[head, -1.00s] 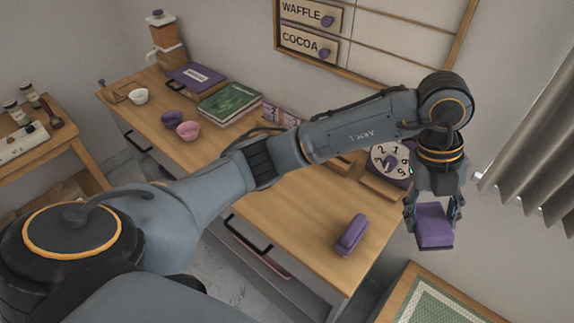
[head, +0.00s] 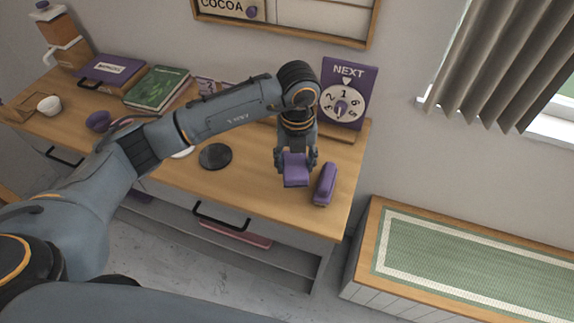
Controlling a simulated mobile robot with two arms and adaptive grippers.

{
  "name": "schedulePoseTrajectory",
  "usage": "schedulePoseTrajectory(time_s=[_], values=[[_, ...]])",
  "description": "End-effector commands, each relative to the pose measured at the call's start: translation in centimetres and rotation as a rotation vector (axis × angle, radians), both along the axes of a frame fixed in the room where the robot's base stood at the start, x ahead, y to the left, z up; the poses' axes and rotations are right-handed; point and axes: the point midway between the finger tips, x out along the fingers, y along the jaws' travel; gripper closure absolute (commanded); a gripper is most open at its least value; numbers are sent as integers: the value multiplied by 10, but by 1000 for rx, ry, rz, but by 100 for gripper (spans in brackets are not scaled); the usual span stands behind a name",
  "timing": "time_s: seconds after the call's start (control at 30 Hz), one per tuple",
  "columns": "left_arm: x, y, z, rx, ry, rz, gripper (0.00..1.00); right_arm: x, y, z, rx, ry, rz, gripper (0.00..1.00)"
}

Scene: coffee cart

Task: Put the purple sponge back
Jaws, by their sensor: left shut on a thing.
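My left gripper (head: 296,157) points down over the right end of the wooden cart top (head: 255,190) and is shut on the purple sponge (head: 296,172). The sponge is a small block held between the two fingers. I cannot tell whether it touches the top or hangs just above it. A longer purple object with rounded ends (head: 325,185) lies on the top just to the right of the sponge. My right gripper is not in view.
A purple "NEXT" dial sign (head: 347,95) stands behind my left gripper. A black round disc (head: 215,156) lies to its left. A green book (head: 157,88) and a purple bowl (head: 98,121) are further left. A bench with a green mat (head: 480,265) stands at the right.

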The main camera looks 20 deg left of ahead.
Motion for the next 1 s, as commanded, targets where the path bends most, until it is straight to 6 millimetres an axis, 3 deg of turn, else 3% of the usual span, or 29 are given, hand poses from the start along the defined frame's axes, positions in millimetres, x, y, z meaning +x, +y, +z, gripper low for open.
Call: schedulePoseTrajectory(time_s=[0.23, 0.53, 0.8, 0.83, 0.93, 1.0], values=[[13, 17, -25, -2, -1, 1, 72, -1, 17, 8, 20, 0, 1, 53], [18, 24, -60, -3, 1, 1, 72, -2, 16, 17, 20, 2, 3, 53], [18, 24, -67, -2, -2, 0, 72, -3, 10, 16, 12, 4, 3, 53], [18, 24, -67, -2, -2, 0, 44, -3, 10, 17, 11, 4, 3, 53], [18, 24, -67, -2, -2, 0, 24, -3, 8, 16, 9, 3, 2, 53], [18, 24, -67, -2, -2, 0, 24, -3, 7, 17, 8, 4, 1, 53]])
